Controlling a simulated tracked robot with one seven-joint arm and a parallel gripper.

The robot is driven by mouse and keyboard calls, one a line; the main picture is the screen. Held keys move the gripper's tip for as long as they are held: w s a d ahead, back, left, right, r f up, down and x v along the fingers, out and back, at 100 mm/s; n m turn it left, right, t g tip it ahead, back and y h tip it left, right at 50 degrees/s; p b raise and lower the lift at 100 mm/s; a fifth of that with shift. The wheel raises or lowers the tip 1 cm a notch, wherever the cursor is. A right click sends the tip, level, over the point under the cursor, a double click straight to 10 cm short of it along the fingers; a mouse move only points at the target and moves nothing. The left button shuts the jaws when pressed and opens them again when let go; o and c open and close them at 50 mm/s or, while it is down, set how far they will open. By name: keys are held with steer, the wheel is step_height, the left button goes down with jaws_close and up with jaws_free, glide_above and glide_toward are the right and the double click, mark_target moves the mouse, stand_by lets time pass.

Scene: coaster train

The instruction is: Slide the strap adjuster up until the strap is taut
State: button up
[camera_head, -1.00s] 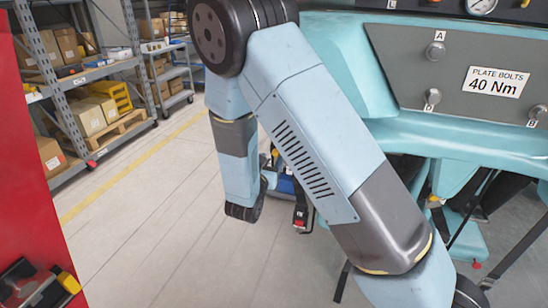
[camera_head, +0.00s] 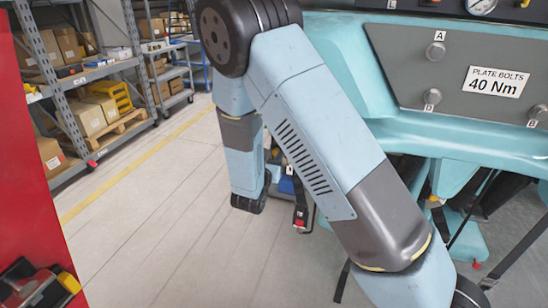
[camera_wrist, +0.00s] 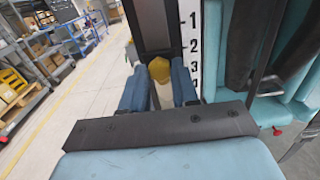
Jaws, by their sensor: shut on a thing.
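In the wrist view my gripper (camera_wrist: 160,92) has two blue fingers close around a small yellow piece (camera_wrist: 159,70), which I take to be the strap adjuster. A wide dark upright band (camera_wrist: 153,25) runs up from just above the yellow piece. I cannot tell whether this band is the strap or its backing, or whether the strap is slack or taut. A white scale (camera_wrist: 193,45) with black numbers stands along its right side. In the head view my arm hides most of this area, and I cannot make out my fingertips.
A turquoise car body with a grey panel (camera_head: 400,60) fills the right side. A black buckle with a red part (camera_head: 300,215) shows beside my arm. Shelves with boxes (camera_head: 90,75) stand at the left, behind open floor (camera_head: 150,230). A red cabinet (camera_head: 30,190) is at the near left.

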jaws_close()
steer(key=shift+r, duration=0.1)
step_height(320, 180, up, 3)
steer(key=shift+f, duration=0.1)
steer(key=o, duration=0.7)
jaws_free()
steer(key=shift+c, duration=0.2)
